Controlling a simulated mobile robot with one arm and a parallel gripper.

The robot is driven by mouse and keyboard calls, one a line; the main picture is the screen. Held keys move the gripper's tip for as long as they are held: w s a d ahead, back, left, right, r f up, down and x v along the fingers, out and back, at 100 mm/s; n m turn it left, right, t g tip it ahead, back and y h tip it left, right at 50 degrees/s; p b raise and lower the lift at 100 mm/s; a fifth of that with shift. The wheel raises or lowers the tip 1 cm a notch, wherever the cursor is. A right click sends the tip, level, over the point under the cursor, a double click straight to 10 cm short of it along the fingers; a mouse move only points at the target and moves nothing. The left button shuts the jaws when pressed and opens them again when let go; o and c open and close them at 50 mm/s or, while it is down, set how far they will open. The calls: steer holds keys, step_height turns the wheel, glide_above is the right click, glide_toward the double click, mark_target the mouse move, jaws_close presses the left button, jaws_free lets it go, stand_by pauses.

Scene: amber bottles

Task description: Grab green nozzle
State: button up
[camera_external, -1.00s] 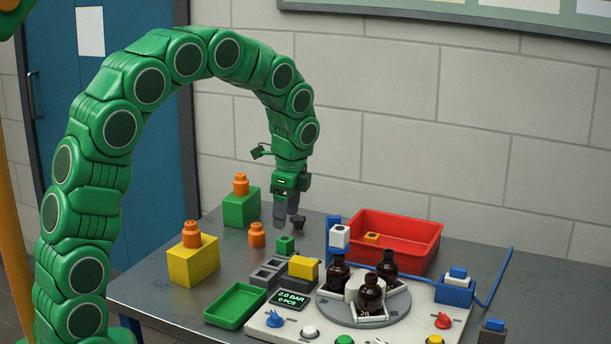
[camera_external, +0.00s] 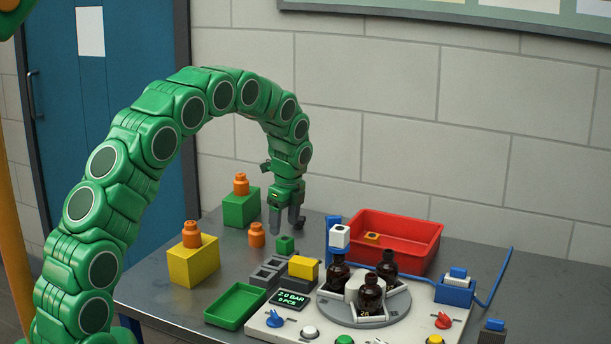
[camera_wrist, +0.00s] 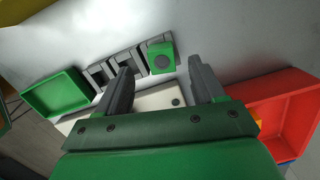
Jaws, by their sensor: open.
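The green nozzle (camera_external: 285,244) is a small green block at the back end of the grey rack (camera_external: 265,274). My gripper (camera_external: 287,226) points down just above and behind the nozzle in the external view. In the wrist view its two fingers (camera_wrist: 160,70) are spread, with the nozzle showing between and beyond their tips. Nothing is held. The gap between fingers and nozzle is hard to judge.
A yellow block (camera_external: 303,267) sits beside the rack, near the turntable (camera_external: 365,312) with several amber bottles. A green tray (camera_external: 235,306) lies in front; a red bin (camera_external: 397,240) stands right. An orange piece (camera_external: 256,235) and a yellow block (camera_external: 193,266) with an orange top stand left.

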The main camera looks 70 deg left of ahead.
mark_target(285, 240)
steer(key=shift+f, duration=3.25)
steer(key=shift+w, duration=0.1)
steer(key=shift+c, duration=0.4)
steer(key=c, duration=1)
steer(key=shift+o, duration=0.2)
